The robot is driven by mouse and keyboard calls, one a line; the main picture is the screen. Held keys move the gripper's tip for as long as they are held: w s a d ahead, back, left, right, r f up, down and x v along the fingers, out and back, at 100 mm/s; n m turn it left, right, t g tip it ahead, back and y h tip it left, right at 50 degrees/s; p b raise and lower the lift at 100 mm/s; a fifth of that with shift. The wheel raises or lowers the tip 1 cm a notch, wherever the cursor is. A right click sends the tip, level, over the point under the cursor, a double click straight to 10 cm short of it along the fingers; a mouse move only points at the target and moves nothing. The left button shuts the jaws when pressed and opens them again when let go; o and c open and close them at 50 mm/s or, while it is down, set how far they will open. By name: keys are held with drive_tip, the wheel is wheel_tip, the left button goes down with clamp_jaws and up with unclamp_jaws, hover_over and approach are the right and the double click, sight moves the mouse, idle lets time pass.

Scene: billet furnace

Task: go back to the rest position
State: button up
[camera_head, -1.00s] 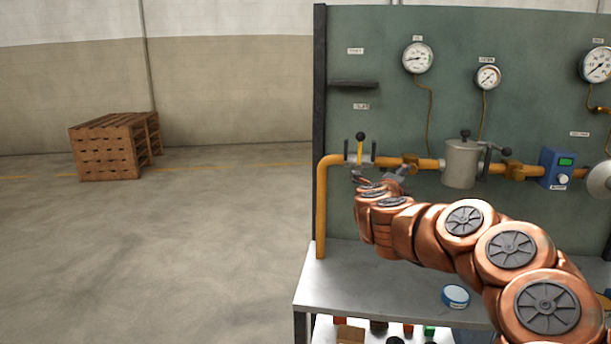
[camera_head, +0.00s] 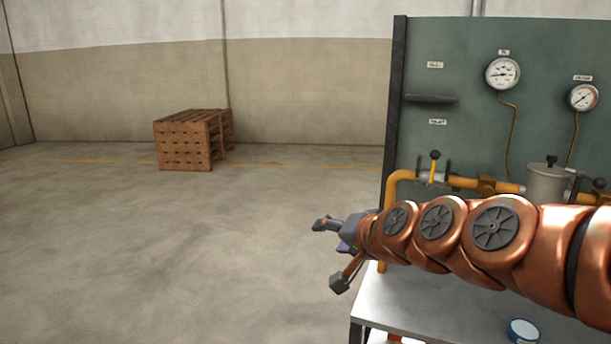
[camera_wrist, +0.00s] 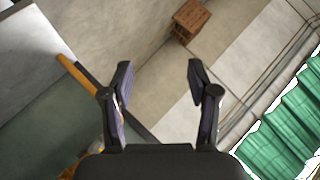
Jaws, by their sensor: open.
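My gripper (camera_head: 330,250) is at the left end of my outstretched copper-coloured arm in the head view, in front of the left edge of the panel bench. In the wrist view my gripper (camera_wrist: 160,80) has its two dark fingers spread apart. Nothing is between them but the far floor and wall. My arm hides part of the pipe and of the bench top.
The green panel (camera_head: 450,60) carries gauges and a filter canister (camera_head: 545,182). A blue-and-white tape roll (camera_head: 523,331) lies on the metal bench (camera_head: 400,305). Wooden pallets (camera_head: 185,142) stand far back on the left. The floor between is clear. Green curtain-like sheeting (camera_wrist: 285,120) shows in the wrist view.

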drive_tip(key=s+d+f+n+g+h, duration=0.1)
drive_tip(key=s+d+f+g, duration=0.3)
drive_tip(key=s, duration=0.8)
drive_tip(key=s+d+f+n+g+h+p, duration=0.1)
drive_tip(key=s+d+f+n+g+h, duration=0.1)
drive_tip(key=s+f, duration=0.4)
drive_tip(key=s+d+f+n+g+h+p, duration=0.1)
drive_tip(key=s+d+f+g+h, duration=0.2)
drive_tip(key=s, duration=1.4)
drive_tip(key=d+f+g, duration=0.2)
drive_tip(key=d+g, duration=0.1)
drive_tip(key=shift+s+d+f+n+g, duration=0.25)
drive_tip(key=shift+s+d+n+g, duration=0.05)
drive_tip(key=shift+s, duration=0.05)
drive_tip(key=shift+c, duration=0.2)
